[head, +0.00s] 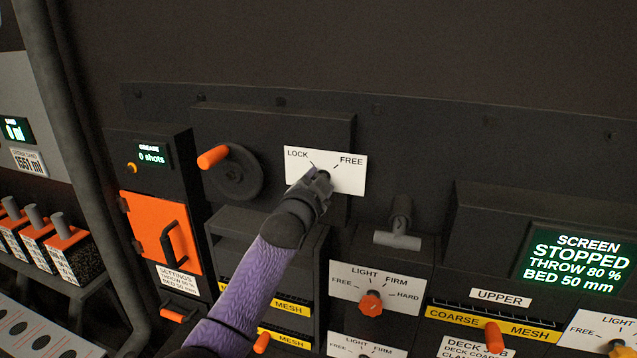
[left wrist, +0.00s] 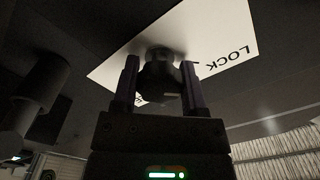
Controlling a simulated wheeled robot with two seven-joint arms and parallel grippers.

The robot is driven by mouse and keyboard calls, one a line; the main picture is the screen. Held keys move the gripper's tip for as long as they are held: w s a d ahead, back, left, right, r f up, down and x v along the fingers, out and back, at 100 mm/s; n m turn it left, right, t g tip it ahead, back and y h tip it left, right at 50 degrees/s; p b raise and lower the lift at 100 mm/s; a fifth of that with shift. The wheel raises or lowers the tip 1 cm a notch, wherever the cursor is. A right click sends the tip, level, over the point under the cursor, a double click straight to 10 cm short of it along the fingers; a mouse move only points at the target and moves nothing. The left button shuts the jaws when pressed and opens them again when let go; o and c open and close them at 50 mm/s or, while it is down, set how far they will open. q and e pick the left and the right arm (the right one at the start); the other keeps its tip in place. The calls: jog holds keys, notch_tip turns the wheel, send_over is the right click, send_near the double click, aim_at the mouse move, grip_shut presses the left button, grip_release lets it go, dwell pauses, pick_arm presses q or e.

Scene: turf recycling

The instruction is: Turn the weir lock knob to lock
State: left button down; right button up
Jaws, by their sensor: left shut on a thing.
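The weir lock knob is dark and sits on a white plate (head: 349,178) marked LOCK at its left and FREE at its right. In the head view my left gripper (head: 321,180) is at the plate and hides most of the knob. In the left wrist view the knob (left wrist: 162,78) is between the two fingers of my left gripper (left wrist: 159,72), which is shut on it. The white plate (left wrist: 205,30) shows behind it, with LOCK readable and the other word mostly hidden. I cannot tell which mark the knob points to. My right gripper is not in view.
A handwheel (head: 236,172) with an orange grip is left of the plate. A dark T-handle (head: 399,232) and an orange FREE-LIGHT-FIRM-HARD knob (head: 371,303) are below right. A screen (head: 575,264) reads STOPPED. An orange door (head: 160,235) is at left.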

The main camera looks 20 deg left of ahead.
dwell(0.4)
pick_arm(q)
jog(key=shift+c, duration=0.7)
grip_release()
jog(key=s+b, duration=0.1)
jog(key=s, duration=0.9)
jog(key=shift+a, duration=0.15)
jog(key=shift+w, duration=0.1)
